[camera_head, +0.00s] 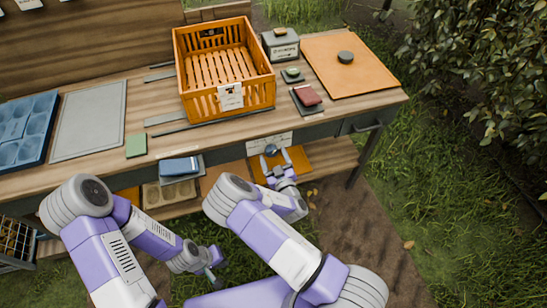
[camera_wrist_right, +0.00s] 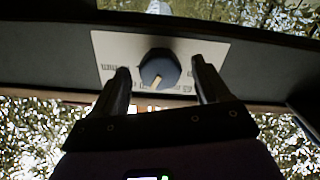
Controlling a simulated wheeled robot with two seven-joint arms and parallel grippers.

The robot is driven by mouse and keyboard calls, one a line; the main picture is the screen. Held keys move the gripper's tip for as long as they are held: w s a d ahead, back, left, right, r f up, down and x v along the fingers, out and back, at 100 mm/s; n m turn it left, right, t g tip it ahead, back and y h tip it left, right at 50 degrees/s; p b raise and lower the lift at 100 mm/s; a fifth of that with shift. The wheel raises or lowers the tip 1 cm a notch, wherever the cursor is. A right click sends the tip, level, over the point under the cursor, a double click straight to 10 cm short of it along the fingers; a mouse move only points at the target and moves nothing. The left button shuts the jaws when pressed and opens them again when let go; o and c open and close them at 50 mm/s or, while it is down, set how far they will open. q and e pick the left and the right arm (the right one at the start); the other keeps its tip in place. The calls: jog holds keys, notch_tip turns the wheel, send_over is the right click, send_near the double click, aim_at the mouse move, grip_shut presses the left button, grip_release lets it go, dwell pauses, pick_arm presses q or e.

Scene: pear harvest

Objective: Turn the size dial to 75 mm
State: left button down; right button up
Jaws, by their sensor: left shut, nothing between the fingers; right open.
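The size dial (camera_wrist_right: 159,65) is a dark round knob on a pale label plate (camera_wrist_right: 112,47) on the bench's front edge. Its light pointer mark points down and slightly left in the right wrist view. The printed numbers are too blurred to read. My left gripper (camera_head: 217,276) is shut and empty, low in front of the bench.
On the bench are an orange crate (camera_head: 183,72), a grey box (camera_head: 281,50), an orange board (camera_head: 328,80), a red block (camera_head: 307,96), a green block (camera_head: 136,146) and a blue tray (camera_head: 48,110). A lower shelf (camera_head: 325,156) holds more items. Grass lies right of the bench.

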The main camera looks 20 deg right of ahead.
jog(key=shift+w, duration=0.4)
jog(key=c, duration=1)
jog(key=shift+c, duration=0.2)
jog(key=shift+m, duration=1)
jog(key=shift+m+p, duration=0.35)
jog(key=shift+m, duration=0.85)
jog(key=shift+a+m+b, duration=0.1)
jog(key=shift+m+b, duration=0.4)
jog(key=shift+m, duration=1.7)
